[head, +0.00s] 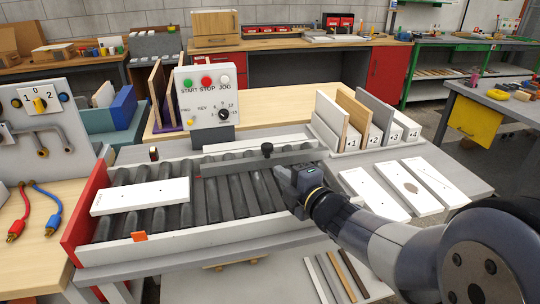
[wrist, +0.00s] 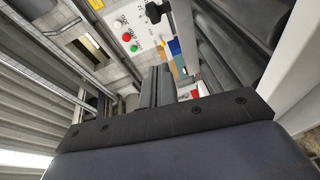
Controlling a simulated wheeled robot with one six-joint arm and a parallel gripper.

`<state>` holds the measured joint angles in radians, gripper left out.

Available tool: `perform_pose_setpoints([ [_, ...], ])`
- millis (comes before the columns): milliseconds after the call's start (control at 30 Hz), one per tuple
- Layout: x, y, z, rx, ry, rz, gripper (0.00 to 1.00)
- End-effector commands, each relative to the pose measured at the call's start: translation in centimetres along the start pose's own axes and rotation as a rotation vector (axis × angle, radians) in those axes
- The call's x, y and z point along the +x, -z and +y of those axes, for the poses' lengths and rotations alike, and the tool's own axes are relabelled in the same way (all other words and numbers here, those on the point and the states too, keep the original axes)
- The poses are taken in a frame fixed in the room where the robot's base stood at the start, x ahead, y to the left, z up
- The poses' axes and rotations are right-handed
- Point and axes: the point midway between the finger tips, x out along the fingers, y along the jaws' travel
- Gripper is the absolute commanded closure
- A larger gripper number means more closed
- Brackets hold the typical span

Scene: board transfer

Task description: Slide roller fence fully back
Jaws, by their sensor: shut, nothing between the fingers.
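The roller fence (head: 236,162) is a light grey bar lying lengthwise over the dark rollers, near the back rail. My gripper (head: 279,174) is over the rollers on the near side of the fence, just below the knob in the head view. Its fingers are shut and empty in the wrist view (wrist: 156,84). I cannot tell whether the fingertips touch the fence.
A white board (head: 140,196) lies on the rollers at the left, beside a red end plate (head: 85,212). A control box (head: 207,95) stands behind the conveyor. Upright boards (head: 362,118) stand in a rack at the back right, with flat white panels (head: 410,186) in front.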

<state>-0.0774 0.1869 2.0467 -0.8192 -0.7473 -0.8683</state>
Motion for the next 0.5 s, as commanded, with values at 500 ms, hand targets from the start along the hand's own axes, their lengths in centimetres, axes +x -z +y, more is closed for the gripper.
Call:
perform_pose_setpoints([
  [500,8.7,-1.4,0.1,0.002,0.002,-0.002,1.0],
])
